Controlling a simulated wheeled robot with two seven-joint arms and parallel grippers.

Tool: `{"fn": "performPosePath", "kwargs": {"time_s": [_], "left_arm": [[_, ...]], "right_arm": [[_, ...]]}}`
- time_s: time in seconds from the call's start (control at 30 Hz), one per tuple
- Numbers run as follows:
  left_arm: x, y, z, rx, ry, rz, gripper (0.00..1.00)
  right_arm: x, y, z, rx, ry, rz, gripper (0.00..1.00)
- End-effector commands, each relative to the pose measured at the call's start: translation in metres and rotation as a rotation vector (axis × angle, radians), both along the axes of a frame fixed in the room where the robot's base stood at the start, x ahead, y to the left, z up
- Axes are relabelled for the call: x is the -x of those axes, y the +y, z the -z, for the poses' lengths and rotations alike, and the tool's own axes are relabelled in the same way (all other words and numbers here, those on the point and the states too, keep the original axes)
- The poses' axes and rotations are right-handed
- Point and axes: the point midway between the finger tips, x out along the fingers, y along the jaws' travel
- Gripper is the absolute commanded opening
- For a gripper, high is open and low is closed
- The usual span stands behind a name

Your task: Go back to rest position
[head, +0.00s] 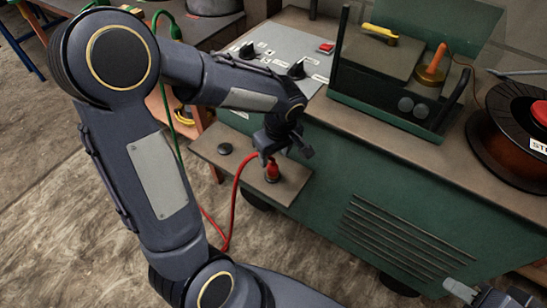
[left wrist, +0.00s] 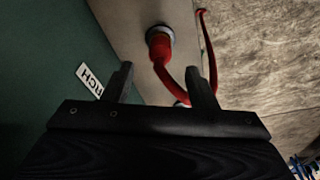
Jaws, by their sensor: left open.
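My left gripper (head: 284,156) is open above the small side shelf of the green machine. A red plug (head: 272,172) with a red cable (head: 233,200) stands in a round socket on that shelf, just below the gripper. In the left wrist view, the plug (left wrist: 160,46) shows beyond the open fingertips (left wrist: 162,78), with nothing held between them. Part of my right gripper (head: 490,294) shows at the bottom right edge. Its jaws are too cut off to judge.
The green machine (head: 380,180) fills the right side. Its top carries a control panel (head: 265,62), a dark green box (head: 385,105) and a spool with a red button (head: 515,125). The shelf (head: 212,142) juts out on the left. A green cable (head: 165,95) hangs behind my left arm.

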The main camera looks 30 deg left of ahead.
Motion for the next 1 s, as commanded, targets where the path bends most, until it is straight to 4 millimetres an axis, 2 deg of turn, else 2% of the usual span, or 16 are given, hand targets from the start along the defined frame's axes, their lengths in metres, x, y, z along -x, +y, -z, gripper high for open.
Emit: {"fn": "performPosePath", "kwargs": {"time_s": [0.1, 0.73, 0.87, 1.0], "left_arm": [[0.001, -0.001, -0.009, 0.0, 0.0, 0.001, 0.52], [0.005, 0.0, -0.013, 0.008, -0.002, 0.015, 0.52], [0.026, 0.004, -0.033, 0.054, -0.025, 0.108, 0.52], [0.069, 0.005, -0.062, 0.136, -0.097, 0.313, 0.52]], "right_arm": [[0.0, 0.0, -0.003, 0.0, 0.0, 0.0, 0.36], [0.0, 0.0, -0.003, 0.0, 0.0, 0.0, 0.36], [0.0, 0.0, -0.003, 0.0, 0.0, 0.0, 0.36], [0.0, 0.0, -0.003, 0.0, 0.0, 0.0, 0.36]]}}
